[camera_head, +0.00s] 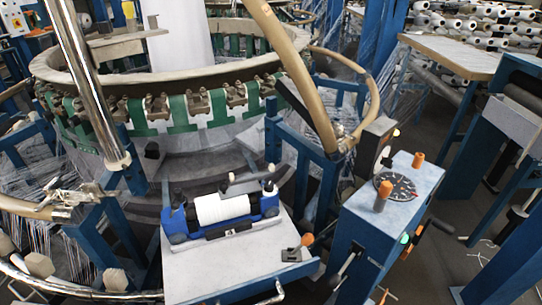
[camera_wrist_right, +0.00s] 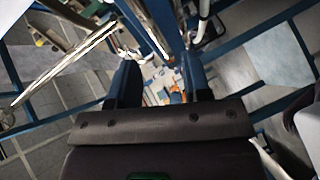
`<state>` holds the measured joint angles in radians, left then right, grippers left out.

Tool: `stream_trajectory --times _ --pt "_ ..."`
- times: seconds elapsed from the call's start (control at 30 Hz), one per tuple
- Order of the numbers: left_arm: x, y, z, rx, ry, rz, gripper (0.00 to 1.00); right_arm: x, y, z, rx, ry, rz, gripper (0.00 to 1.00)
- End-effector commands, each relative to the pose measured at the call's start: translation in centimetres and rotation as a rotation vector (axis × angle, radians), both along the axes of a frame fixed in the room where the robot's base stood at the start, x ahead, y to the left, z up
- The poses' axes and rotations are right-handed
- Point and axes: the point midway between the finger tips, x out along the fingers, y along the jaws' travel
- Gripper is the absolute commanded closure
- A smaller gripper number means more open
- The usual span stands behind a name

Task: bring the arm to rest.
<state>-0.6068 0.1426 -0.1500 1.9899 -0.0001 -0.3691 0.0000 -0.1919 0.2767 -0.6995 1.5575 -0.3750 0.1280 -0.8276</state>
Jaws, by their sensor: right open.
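My right gripper (camera_wrist_right: 160,76) shows in the right wrist view. Its two dark fingers stand apart, with a gap between them and nothing held. Through the gap I see a small, blurred patch of pale and orange things farther off. I cannot make out either gripper in the head view. A blue shuttle (camera_head: 178,222) with a white spool (camera_head: 222,208) lies on a pale, blue-edged table (camera_head: 200,275) in front of the loom. A small dark part (camera_head: 291,254) lies near the table's right corner.
The circular loom (camera_head: 190,115) fills the back left. A blue control box (camera_head: 360,225) with a dial (camera_head: 394,190) and orange knobs stands right of the table. Blue posts and a metal pole (camera_head: 85,85) rise around it. Many white spools (camera_head: 470,30) are stacked at the back right.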

Motion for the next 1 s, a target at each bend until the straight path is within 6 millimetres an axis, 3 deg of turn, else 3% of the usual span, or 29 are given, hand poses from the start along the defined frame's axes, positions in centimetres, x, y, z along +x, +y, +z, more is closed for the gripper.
stream_trajectory --times 0.17,0.33,0.5,0.63,0.8,1.0 --pt "0.0 0.0 0.0 0.0 0.0 0.0 0.57 3.4 -3.2 2.5 0.278 0.269 -0.256 0.56" --pt "0.1 0.0 0.1 0.001 -0.003 -0.001 0.57 4.5 -9.6 4.6 0.625 0.522 -0.591 0.56" --pt "0.3 0.0 0.2 0.0 -0.006 -0.002 0.57 2.0 -18.1 5.8 0.919 0.663 -0.91 0.56" --pt "0.4 0.0 0.2 0.001 -0.008 -0.003 0.57 -0.8 -22.4 6.0 0.973 0.656 -1.032 0.56" --pt "0.5 -0.1 0.2 0.001 -0.009 -0.003 0.57 -3.7 -24.3 4.8 0.966 0.667 -1.105 0.56" --pt "0.5 -0.1 0.3 0.001 -0.009 -0.003 0.57 -4.3 -24.3 4.5 0.96 0.676 -1.112 0.56"
